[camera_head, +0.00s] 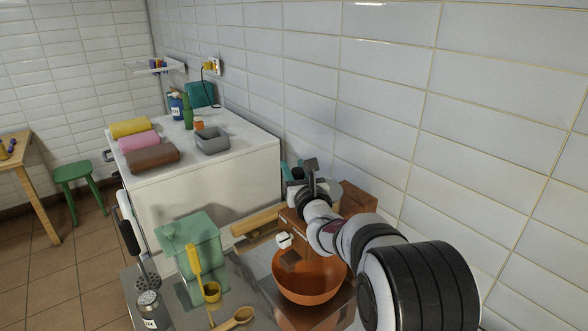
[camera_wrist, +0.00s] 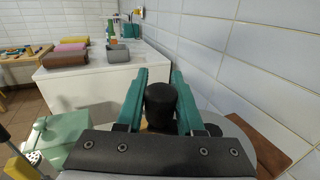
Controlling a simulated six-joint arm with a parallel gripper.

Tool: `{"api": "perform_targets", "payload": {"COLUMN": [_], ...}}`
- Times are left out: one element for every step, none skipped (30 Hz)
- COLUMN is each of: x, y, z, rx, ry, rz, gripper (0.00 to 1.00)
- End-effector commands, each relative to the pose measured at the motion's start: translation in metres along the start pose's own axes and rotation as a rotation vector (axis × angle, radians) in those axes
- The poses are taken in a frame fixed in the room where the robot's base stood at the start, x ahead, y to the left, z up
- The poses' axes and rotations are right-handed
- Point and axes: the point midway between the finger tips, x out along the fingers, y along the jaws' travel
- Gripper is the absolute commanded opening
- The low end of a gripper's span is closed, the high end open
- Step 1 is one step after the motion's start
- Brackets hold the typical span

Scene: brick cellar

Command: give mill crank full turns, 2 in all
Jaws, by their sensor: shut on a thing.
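My gripper (camera_head: 292,170) is at the back of the counter near the tiled wall, at the far end of my arm. In the wrist view its two teal fingers (camera_wrist: 160,82) are shut on a black upright knob (camera_wrist: 160,103), which I take to be the mill crank's handle. The knob stands between the fingers, touching or nearly touching both.
An orange bowl (camera_head: 312,292) stands in front of my arm. A brown block (camera_head: 358,198) is near the wall. A white cabinet (camera_head: 215,185) stands behind.

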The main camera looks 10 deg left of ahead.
Motion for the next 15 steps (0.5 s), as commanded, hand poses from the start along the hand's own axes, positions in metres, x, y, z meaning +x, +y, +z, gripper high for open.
{"api": "perform_targets", "payload": {"x": [0.0002, 0.0002, 0.0002, 0.0002, 0.0002, 0.0002, 0.0002, 0.0002, 0.0002, 0.0002, 0.0002, 0.0002, 0.0001, 0.0001, 0.0001], "y": [0.0001, 0.0001, 0.0001, 0.0001, 0.0001, 0.0001, 0.0001, 0.0001, 0.0001, 0.0001, 0.0001, 0.0, 0.0001, 0.0, 0.0], "z": [0.0008, 0.0009, 0.0009, 0.001, 0.001, 0.0011, 0.0011, 0.0012, 0.0012, 0.0011, 0.0011, 0.001, 0.0009, 0.0009, 0.0008], "rx": [0.001, 0.001, 0.001, 0.001, 0.001, 0.001, 0.001, 0.001, 0.001, 0.001, 0.001, 0.001, 0.001, 0.001, 0.001], "ry": [-0.002, -0.002, -0.002, -0.003, -0.003, -0.003, -0.003, -0.003, -0.003, -0.003, -0.003, -0.003, -0.003, -0.002, -0.002], "rz": [0.0, 0.0, 0.0, 0.0, 0.0, 0.0, 0.0, 0.0, 0.001, 0.001, 0.001, 0.001, 0.001, 0.001, 0.001], "gripper": [0.0, 0.0, 0.0, 0.0, 0.0, 0.0, 0.0, 0.38, 0.45, 0.51, 0.56, 0.63, 0.67, 0.67, 0.67]}}
